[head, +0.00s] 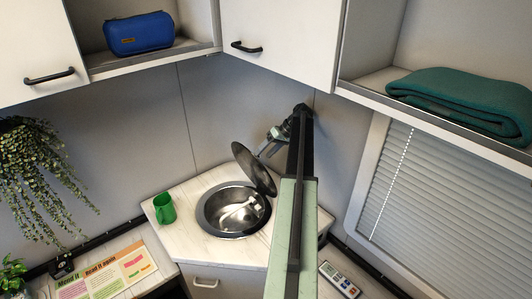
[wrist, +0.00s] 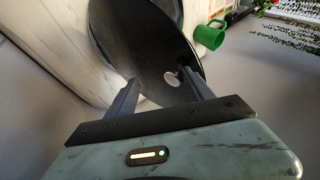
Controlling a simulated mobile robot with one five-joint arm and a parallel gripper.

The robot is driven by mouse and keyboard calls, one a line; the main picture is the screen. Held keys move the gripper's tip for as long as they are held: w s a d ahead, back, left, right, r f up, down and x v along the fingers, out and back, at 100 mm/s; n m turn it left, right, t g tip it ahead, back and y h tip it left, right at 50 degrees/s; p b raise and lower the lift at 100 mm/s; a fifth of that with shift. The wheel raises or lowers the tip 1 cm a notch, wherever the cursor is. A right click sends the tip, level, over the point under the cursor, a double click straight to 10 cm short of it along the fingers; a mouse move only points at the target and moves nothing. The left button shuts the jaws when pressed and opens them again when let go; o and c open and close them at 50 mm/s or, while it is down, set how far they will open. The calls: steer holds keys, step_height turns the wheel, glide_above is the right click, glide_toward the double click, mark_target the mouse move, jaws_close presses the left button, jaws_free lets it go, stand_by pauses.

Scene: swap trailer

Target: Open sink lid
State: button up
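The round dark sink lid (head: 254,170) stands raised and tilted on the right side of the round metal sink (head: 233,209). My gripper (head: 268,150) is just behind and to the right of the lid in the head view. In the wrist view its fingers (wrist: 160,92) are spread apart, with the lid's lower part between and beyond them. I cannot tell whether they touch it.
A green mug (head: 164,208) stands on the counter left of the sink. Cabinets and an open shelf with a blue case (head: 139,33) hang above. A folded green blanket (head: 462,99) lies on the right shelf. A remote (head: 339,279) lies at lower right.

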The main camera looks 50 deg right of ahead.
steer(key=shift+d, duration=0.1)
step_height(320, 180, up, 5)
steer(key=p, duration=0.5)
steer(key=s+a, duration=1)
steer(key=a, duration=0.2)
steer(key=shift+s, duration=0.4)
